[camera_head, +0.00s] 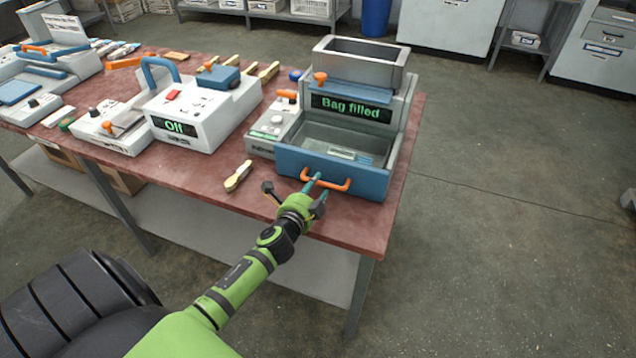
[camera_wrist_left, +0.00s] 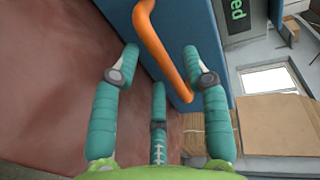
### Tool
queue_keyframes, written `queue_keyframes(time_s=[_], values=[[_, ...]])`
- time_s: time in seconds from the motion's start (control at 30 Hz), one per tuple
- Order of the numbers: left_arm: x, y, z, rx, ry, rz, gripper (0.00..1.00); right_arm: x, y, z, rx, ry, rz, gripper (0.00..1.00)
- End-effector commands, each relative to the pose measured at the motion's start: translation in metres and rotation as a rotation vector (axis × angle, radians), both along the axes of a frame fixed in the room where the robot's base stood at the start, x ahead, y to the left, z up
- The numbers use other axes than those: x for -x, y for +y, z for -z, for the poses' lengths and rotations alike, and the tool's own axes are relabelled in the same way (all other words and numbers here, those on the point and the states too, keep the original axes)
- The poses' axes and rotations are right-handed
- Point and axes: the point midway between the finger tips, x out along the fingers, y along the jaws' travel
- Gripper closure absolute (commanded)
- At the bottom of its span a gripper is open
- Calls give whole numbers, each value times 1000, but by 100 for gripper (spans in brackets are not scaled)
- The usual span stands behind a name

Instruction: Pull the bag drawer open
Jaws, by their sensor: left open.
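The bag drawer (camera_head: 300,166) has a blue front and sits low in the grey machine whose screen (camera_head: 352,108) reads "Bag filled". A small labelled item (camera_head: 342,153) shows inside the drawer, but I cannot tell how far out the drawer is. Its orange handle (camera_head: 338,186) crosses the blue front. My left gripper (camera_head: 299,190) is open at the left part of the handle. In the left wrist view the handle (camera_wrist_left: 163,52) runs between the spread teal fingers of the gripper (camera_wrist_left: 160,62); I see no clear contact.
A wooden spoon (camera_head: 238,177) lies on the reddish table (camera_head: 215,191), left of the drawer. A white machine (camera_head: 205,118) reading "Off" and a small control box (camera_head: 268,132) stand farther left. The table's front edge runs below my left gripper; floor is open to the right.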

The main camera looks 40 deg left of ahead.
Motion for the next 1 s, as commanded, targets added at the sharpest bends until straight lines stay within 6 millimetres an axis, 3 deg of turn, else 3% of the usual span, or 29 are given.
queue_keyframes(time_s=[0.2,0.53,0.57,0.67,1.0], values=[[-23,5,5,2,0,0,54,0,-1,0,1,1,-1,60],[-27,6,6,2,1,0,54,0,-5,0,7,2,-3,60],[-27,6,6,2,1,0,58,0,-5,0,7,2,-3,60],[-26,6,6,2,1,0,98,0,-5,0,7,2,-4,60],[-26,6,6,2,1,0,100,-1,-5,0,7,0,-4,60]])
